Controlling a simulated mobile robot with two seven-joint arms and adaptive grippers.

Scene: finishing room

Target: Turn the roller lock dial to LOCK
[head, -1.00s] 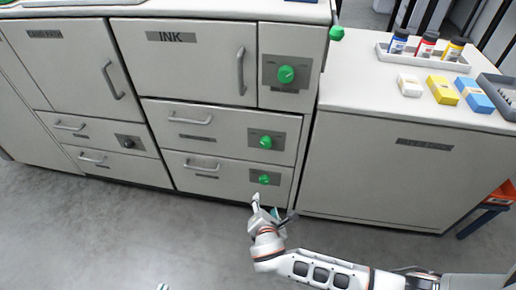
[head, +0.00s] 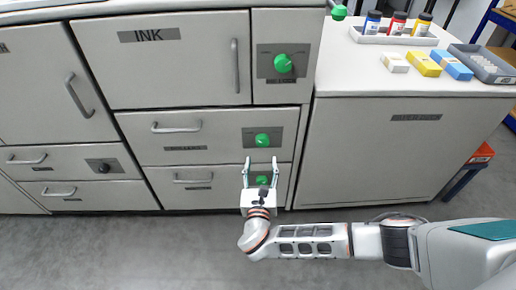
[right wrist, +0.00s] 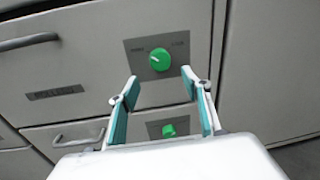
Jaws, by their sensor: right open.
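A round green dial (head: 262,140) sits on a grey plate at the right of the upper small drawer front. It also shows in the right wrist view (right wrist: 160,58), with a pale mark toward its left side and small unreadable lettering on its plate. A second green dial (head: 262,180) is on the lower drawer front, seen between my fingers. The drawer label (head: 185,148) is too small to read surely. My right gripper (head: 261,167) is open and empty, fingers toward the cabinet, just below the upper drawer's dial and not around it. My left gripper is out of view.
A larger green dial (head: 283,63) is on the panel above, and a green knob (head: 338,12) is at the counter edge. Drawer handles (head: 177,127) stick out to the left. The right counter (head: 345,75) holds bottles, boxes and a tray.

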